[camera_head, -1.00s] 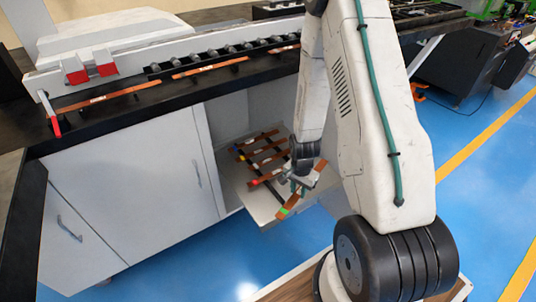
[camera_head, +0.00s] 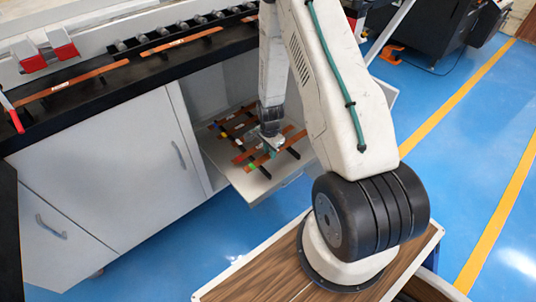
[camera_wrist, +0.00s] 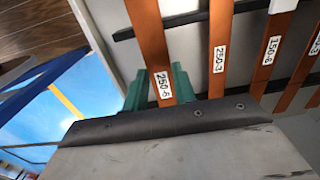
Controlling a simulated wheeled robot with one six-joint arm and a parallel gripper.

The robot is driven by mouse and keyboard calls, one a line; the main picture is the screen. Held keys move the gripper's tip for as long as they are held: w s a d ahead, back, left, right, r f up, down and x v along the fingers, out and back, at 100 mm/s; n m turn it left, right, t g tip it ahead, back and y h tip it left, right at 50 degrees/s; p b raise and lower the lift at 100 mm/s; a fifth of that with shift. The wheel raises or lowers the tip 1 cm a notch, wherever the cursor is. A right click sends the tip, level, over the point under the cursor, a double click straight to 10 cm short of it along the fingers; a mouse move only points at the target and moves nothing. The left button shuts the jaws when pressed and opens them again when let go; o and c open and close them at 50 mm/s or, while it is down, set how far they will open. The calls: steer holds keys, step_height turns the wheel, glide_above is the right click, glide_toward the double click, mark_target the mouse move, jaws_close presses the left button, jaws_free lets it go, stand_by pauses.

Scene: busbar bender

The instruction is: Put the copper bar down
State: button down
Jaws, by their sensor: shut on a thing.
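My gripper (camera_head: 268,143) is shut on a copper bar (camera_wrist: 148,40) with a white label, apparently 250-5 or 250-6. In the wrist view its teal fingers (camera_wrist: 160,88) sit on both sides of the bar. The bar also shows beside the gripper in the head view (camera_head: 296,137). It runs roughly along the other bars and crosses over a black rail (camera_wrist: 195,19). I cannot tell whether it touches the rail. The pull-out tray (camera_head: 252,188) lies under the gripper. My arm and gripper hide part of the bar and tray.
Several labelled bars lie side by side on the rails, the closest being the 250-3 bar (camera_wrist: 219,45). The grey cabinet (camera_head: 110,165) stands left of the tray. The black worktop (camera_head: 95,97) above carries more copper bars (camera_head: 75,82). Blue floor lies beyond the tray.

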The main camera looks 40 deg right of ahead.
mark_target(268, 153)
steer(key=shift+w, duration=0.5)
steer(key=shift+w+d+f, duration=0.1)
steer(key=shift+f, duration=1.7)
steer(key=c, duration=1.1)
jaws_free()
steer(key=shift+f, duration=0.1)
